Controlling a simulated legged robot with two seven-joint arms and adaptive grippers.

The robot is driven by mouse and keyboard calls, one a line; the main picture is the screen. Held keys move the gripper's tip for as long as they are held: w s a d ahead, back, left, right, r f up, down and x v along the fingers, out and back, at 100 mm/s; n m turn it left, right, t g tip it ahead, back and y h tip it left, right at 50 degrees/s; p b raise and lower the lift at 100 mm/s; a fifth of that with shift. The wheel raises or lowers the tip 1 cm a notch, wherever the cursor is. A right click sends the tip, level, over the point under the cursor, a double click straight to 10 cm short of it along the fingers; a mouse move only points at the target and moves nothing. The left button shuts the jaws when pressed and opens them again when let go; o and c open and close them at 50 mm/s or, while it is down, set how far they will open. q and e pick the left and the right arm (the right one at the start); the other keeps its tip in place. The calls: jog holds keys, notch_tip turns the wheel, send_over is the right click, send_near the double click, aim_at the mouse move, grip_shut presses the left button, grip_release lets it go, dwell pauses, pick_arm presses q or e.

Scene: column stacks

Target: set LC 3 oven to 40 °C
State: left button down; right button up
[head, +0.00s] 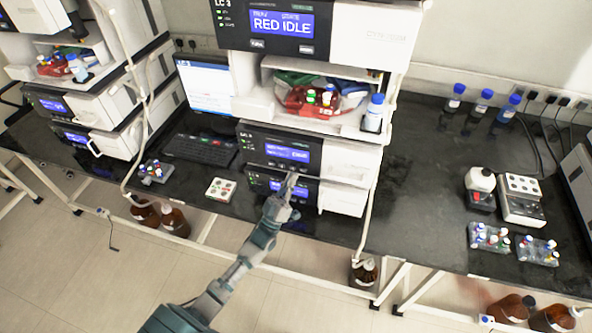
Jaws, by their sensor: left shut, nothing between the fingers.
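The LC 3 stack stands in the middle of the bench, with the label "LC 3" and "RED IDLE" on its top module's blue display (281,23). Lower in the stack are two modules with small blue displays, an upper one (287,152) and a lower one (262,186). Their text is too small to read, so I cannot tell which one is the oven. My left gripper (291,179) is shut and empty, its tip in front of the lower modules, just below the upper display. I cannot tell if it touches the panel. It hides part of the lower module. My right gripper is not in view.
An open shelf with a red tray (297,100) and a blue-capped bottle (374,113) sits above these modules. White tubing (371,205) hangs at the stack's right.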

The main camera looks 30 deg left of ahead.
pick_arm(q)
jog(key=shift+w+a+r, duration=0.1)
jog(key=shift+w, duration=0.25)
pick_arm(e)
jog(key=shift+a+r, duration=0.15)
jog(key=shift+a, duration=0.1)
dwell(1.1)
pick_arm(q)
jog(key=shift+a, duration=0.2)
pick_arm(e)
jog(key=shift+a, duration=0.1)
pick_arm(q)
jog(key=shift+a+y, duration=0.2)
jog(key=shift+y, duration=0.1)
jog(key=shift+w, duration=0.1)
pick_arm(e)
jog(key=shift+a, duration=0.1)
